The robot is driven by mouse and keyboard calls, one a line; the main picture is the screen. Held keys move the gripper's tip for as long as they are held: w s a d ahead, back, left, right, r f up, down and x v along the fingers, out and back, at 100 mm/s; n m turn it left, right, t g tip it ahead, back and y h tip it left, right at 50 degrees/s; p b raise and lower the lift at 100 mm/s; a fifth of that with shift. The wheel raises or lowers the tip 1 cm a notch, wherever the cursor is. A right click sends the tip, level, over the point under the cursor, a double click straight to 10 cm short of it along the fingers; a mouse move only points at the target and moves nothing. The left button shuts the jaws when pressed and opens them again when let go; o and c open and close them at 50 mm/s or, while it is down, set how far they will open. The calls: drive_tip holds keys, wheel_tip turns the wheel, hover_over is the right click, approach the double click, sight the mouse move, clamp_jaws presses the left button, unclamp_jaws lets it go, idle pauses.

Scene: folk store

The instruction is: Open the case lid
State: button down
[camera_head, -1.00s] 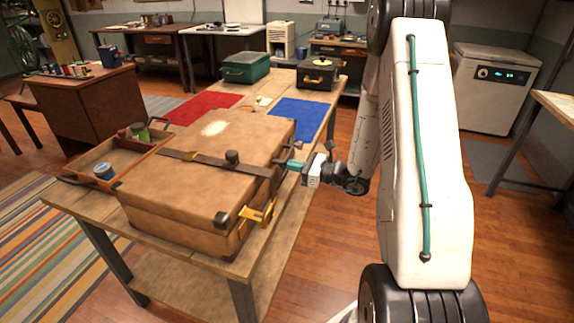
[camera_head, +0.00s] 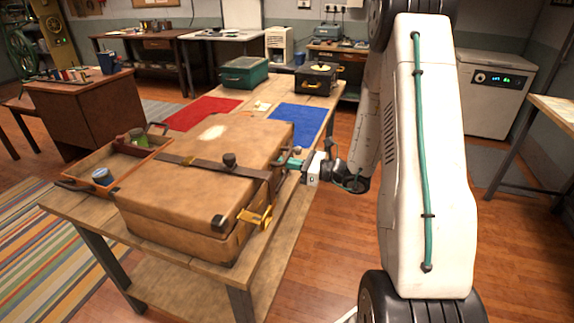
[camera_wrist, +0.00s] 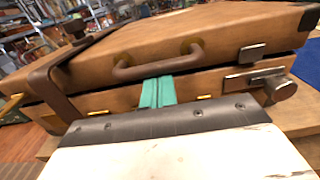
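The brown case (camera_head: 190,195) lies on the wooden table, its lid (camera_head: 170,185) down. A narrow dark seam shows between lid and body in the wrist view. A dark strap (camera_head: 215,167) with a knob crosses the lid and hangs over the front side. A brass latch (camera_head: 256,217) sticks out near the close corner; a metal latch (camera_wrist: 255,77) shows at the right in the wrist view. My gripper (camera_wrist: 157,92) has its teal fingers together at the seam, just below the brown handle (camera_wrist: 160,62). Contact with the case cannot be told.
A wooden tray (camera_head: 120,160) with a green spool and a blue spool adjoins the case's left side. Behind are a red mat (camera_head: 200,112), a blue mat (camera_head: 297,124), a green box (camera_head: 244,72) and a black box (camera_head: 315,79). Open floor lies right of the table.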

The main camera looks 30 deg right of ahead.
drive_tip(key=shift+r, duration=0.15)
drive_tip(key=shift+r, duration=1.15)
drive_tip(key=shift+w+a+r, duration=0.1)
drive_tip(key=shift+r, duration=1.3)
drive_tip(key=shift+w+a+r, duration=0.1)
drive_tip(key=shift+r, duration=0.5)
drive_tip(key=shift+w+a+r, duration=0.1)
drive_tip(key=shift+r, duration=0.6)
drive_tip(key=shift+w+a+r, duration=0.1)
drive_tip(key=shift+w+r, duration=0.05)
drive_tip(key=shift+r, duration=0.45)
drive_tip(key=shift+w+a+r, duration=0.1)
drive_tip(key=shift+r, duration=0.45)
drive_tip(key=shift+r, duration=0.15)
